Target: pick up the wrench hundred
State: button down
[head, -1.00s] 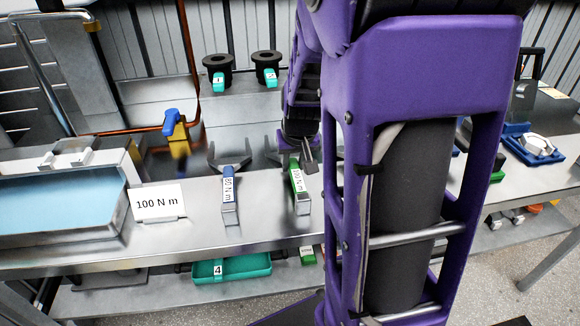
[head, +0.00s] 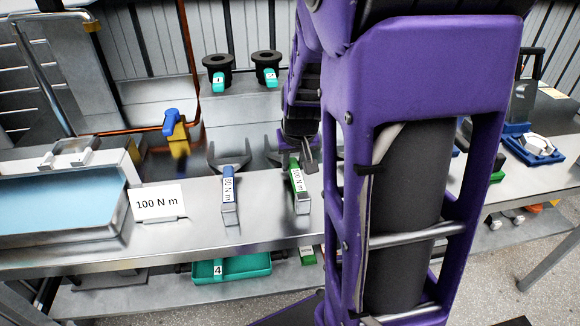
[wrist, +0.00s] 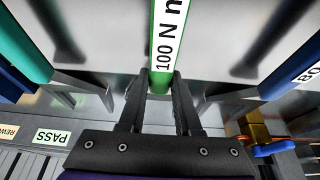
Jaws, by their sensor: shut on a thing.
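The wrench hundred (head: 298,190) is the green one labelled 100 N m. It lies on the steel bench with its handle toward the front edge, and its far end is hidden behind my arm. In the wrist view the green handle (wrist: 158,83) runs between my two fingertips. My gripper (head: 303,166) is over the wrench and shut on it, near the far end of its label; it also shows in the wrist view (wrist: 156,78). No gap between wrench and bench can be made out.
A blue wrench labelled 80 N m (head: 228,186) lies just left of it. A 100 N m sign (head: 159,203) stands farther left, beside a blue-topped tray (head: 60,207). A teal tray (head: 232,270) is on the shelf below. My arm hides the bench to the right.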

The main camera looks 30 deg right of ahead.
aim_at(294, 163)
jog(key=shift+r, duration=0.1)
notch_tip(294, 163, up, 10)
jog(key=p, duration=0.2)
jog(key=shift+p, duration=0.3)
jog(key=c, duration=1.3)
grip_release()
jog(key=shift+c, duration=0.2)
grip_shut()
